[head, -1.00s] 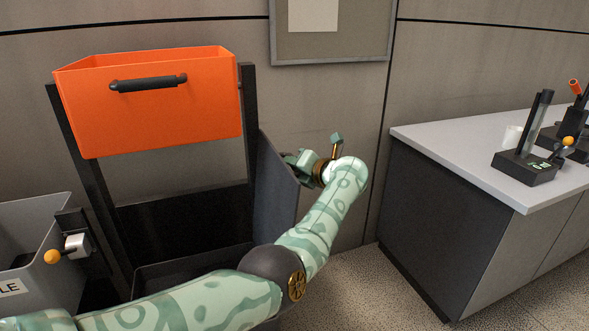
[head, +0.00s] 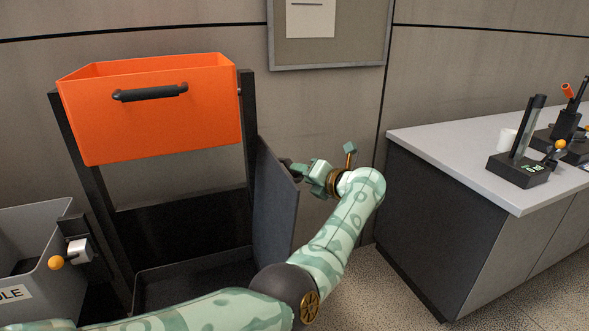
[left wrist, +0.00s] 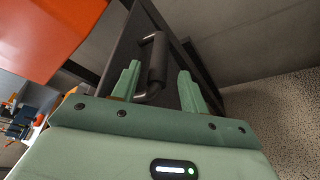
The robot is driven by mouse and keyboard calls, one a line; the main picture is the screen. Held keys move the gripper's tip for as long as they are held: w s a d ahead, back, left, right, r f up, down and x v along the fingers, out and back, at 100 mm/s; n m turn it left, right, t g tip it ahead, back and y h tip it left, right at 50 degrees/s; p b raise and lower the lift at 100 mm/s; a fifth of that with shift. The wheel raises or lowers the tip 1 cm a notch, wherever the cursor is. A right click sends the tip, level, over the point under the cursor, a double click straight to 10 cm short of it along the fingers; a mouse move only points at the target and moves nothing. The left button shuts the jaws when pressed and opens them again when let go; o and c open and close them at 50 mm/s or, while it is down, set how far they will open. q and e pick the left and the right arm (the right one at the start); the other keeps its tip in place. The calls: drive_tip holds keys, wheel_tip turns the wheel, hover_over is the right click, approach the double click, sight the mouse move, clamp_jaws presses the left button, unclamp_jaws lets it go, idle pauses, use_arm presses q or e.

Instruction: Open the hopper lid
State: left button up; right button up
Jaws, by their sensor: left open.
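The hopper lid appears to be the dark grey panel (head: 275,205), standing swung out at the right side of the black frame below the orange bin. Its handle is on the far side, mostly hidden in the head view. In the left wrist view the black bar handle (left wrist: 158,62) on the dark panel (left wrist: 173,92) lies between the fingers in the picture. My left gripper (head: 293,169) is open beside the panel's right side; it also shows in the left wrist view (left wrist: 159,72). Contact with the handle cannot be told. My right gripper is not in view.
The orange bin (head: 160,115) with a black handle hangs above. A grey bin (head: 30,230) with a yellow-knobbed lever (head: 57,262) stands at left. A grey-topped counter (head: 450,150) with devices is at right. Floor shows between panel and counter.

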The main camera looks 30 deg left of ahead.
use_arm(q)
drive_tip(key=p+v, duration=0.2)
drive_tip(key=v, duration=0.9)
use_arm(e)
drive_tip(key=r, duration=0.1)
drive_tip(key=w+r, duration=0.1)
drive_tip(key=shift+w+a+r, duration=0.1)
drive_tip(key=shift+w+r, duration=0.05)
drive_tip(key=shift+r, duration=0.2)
use_arm(q)
drive_tip(key=shift+d, duration=0.15)
